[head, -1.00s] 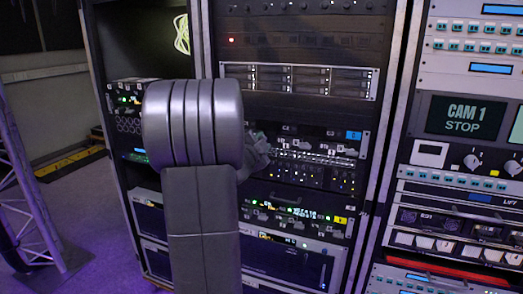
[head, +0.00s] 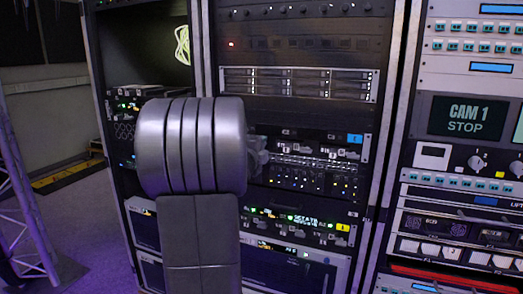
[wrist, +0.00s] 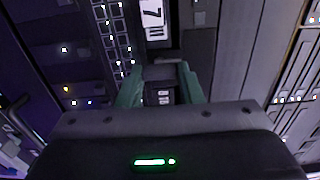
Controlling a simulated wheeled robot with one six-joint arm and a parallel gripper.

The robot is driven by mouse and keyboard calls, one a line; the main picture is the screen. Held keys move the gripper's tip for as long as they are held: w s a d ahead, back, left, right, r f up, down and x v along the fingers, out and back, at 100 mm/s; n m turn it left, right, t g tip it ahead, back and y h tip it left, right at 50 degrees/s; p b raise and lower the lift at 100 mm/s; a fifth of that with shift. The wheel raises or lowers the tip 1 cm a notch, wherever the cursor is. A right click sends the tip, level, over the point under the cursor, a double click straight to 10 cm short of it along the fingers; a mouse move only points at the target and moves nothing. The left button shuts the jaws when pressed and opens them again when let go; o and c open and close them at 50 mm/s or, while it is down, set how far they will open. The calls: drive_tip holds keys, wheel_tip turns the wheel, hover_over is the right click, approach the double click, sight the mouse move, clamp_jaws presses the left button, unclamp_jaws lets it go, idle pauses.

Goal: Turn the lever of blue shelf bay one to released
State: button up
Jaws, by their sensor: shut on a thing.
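The blue-tagged shelf (head: 355,138) is a dark rack unit across the middle of the head view, with several small grey levers (head: 335,153) along its front. My gripper (wrist: 160,86) has its two green fingers closed on a dark grey lever handle (wrist: 160,72) in the wrist view. A white label (wrist: 153,14) with a dark character, seen turned, lies just beyond the fingers. In the head view my gripper (head: 258,156) is mostly hidden behind my arm, at the left part of the blue-tagged shelf. Which bay it holds, and the lever's exact setting, cannot be read.
A yellow-tagged shelf (head: 342,228) with similar fittings lies below. A row of drive bays (head: 298,84) sits above. A control rack with a CAM 1 STOP screen (head: 466,117) stands on the right. A truss (head: 25,215) stands at the left over purple floor.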

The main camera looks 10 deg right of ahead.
idle(0.4)
drive_tip(key=o, duration=1)
drive_tip(key=v, duration=1.3)
drive_tip(key=shift+s+a, duration=0.25)
drive_tip(key=shift+s, duration=0.1)
drive_tip(key=shift+w+d, duration=0.1)
drive_tip(key=x, duration=1.3)
drive_tip(key=shift+w+d, duration=0.2)
drive_tip(key=shift+w, duration=0.05)
drive_tip(key=shift+s+a, duration=0.1)
